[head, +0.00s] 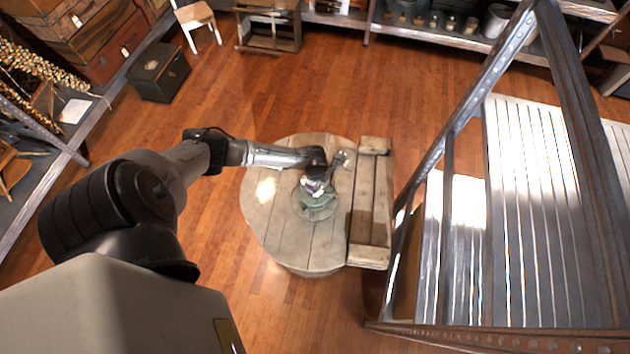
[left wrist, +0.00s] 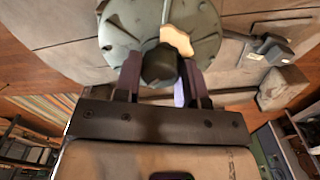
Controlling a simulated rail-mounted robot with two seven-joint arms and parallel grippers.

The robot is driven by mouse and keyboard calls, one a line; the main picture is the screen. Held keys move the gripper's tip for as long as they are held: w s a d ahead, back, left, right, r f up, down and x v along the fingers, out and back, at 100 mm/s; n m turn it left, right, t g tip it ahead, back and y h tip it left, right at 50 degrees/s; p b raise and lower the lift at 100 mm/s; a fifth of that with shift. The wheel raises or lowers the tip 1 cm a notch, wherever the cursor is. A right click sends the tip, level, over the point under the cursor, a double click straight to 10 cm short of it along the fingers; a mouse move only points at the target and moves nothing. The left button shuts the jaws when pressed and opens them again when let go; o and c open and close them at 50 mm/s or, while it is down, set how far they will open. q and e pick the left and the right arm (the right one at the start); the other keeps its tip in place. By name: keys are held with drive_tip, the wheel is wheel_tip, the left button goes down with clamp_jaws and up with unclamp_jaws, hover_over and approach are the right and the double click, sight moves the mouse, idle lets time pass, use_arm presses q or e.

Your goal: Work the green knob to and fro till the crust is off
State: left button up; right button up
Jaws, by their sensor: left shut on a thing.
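A round grey-green metal piece (head: 316,207) sits on the round wooden table. The left wrist view shows it as a wide disc (left wrist: 118,38) with small bolts round its rim. My left gripper (head: 318,185) is above it, pointing down. In the left wrist view my left gripper (left wrist: 160,82) is shut with its fingers on either side of a dark round knob (left wrist: 158,64), whose colour looks almost black there. A pale tan irregular piece (left wrist: 177,40) lies beside the knob; I cannot tell if it is the crust. My right gripper is not in view.
The round wooden table (head: 275,225) has a plank piece (head: 372,203) at its right edge. A dark metal fitting (left wrist: 270,46) sticks out beside the disc. A metal-framed rack (head: 450,150) stands on the right. Open floor (head: 240,100) lies behind the table.

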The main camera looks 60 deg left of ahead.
use_arm(q)
drive_tip(key=shift+r+n+p, duration=0.1)
drive_tip(key=shift+n+p, duration=0.5)
drive_tip(key=shift+n, duration=0.4)
drive_tip(key=o, duration=0.9)
wheel_tip(320, 180, up, 14)
drive_tip(key=shift+f+p, duration=0.15)
drive_tip(key=shift+p, duration=0.45)
